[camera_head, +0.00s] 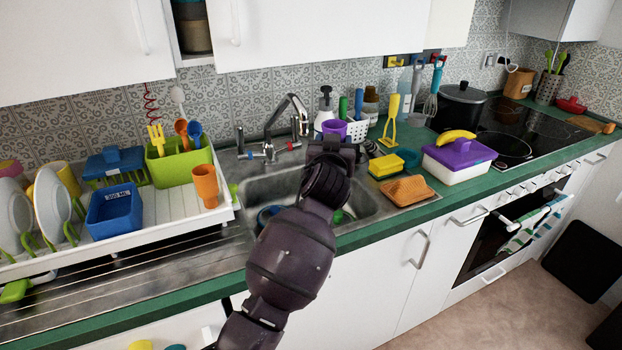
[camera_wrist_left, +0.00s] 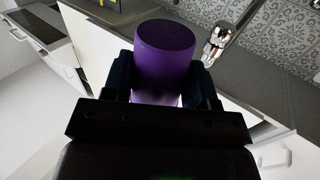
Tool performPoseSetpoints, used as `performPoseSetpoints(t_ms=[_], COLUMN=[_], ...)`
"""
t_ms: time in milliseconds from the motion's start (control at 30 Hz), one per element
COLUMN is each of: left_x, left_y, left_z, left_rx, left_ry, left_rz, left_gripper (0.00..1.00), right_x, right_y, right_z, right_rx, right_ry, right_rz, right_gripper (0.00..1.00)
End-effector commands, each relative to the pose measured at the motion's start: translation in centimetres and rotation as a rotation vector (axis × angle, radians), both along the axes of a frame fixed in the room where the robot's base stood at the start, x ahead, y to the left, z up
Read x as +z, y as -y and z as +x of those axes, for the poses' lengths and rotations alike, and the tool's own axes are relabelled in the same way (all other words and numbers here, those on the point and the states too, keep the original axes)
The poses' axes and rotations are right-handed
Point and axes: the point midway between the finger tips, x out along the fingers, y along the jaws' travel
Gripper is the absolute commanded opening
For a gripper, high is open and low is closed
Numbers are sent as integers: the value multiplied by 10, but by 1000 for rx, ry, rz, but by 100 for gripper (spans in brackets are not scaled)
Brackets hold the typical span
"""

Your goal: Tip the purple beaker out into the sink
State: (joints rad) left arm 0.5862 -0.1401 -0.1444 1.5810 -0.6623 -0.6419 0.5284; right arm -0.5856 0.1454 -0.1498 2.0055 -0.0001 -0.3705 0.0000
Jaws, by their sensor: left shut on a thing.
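The purple beaker (camera_wrist_left: 165,62) is between the two fingers of my left gripper (camera_wrist_left: 163,78) in the left wrist view, and the gripper is shut on it. Its far end shows as a dark purple disc; I cannot tell whether anything is inside. In the head view the beaker (camera_head: 334,127) shows just beyond my left gripper (camera_head: 333,139), above the back part of the sink. The steel sink (camera_head: 372,199) is partly hidden by my left arm. My right gripper is not in view.
The tap (camera_head: 287,112) stands behind the sink, close left of the gripper. A dish rack (camera_head: 140,236) with plates and an orange cup (camera_head: 205,185) is at left.

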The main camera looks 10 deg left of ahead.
Motion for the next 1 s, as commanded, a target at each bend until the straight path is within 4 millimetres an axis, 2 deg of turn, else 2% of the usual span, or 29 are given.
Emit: performPoseSetpoints(t_ms=[33,200,333,433,567,700,1000], left_x=[-12,-35,-56,-73,-87,-95,-101], left_y=[7,16,13,2,-19,-40,-56], left_z=[12,40,57,65,63,52,35], left_rx=[22,137,273,425,629,812,967], left_ry=[-6,-6,-5,-3,0,5,9], left_rz=[3,1,-4,-11,-27,-44,-66], left_gripper=[13,13,13,13,13,13,13], right_x=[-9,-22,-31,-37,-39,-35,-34], right_y=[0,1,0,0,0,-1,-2], right_z=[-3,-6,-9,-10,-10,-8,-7], right_rx=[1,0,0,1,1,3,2], right_ry=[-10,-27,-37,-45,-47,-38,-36], right_rz=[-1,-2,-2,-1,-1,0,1], right_gripper=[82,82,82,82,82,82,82])
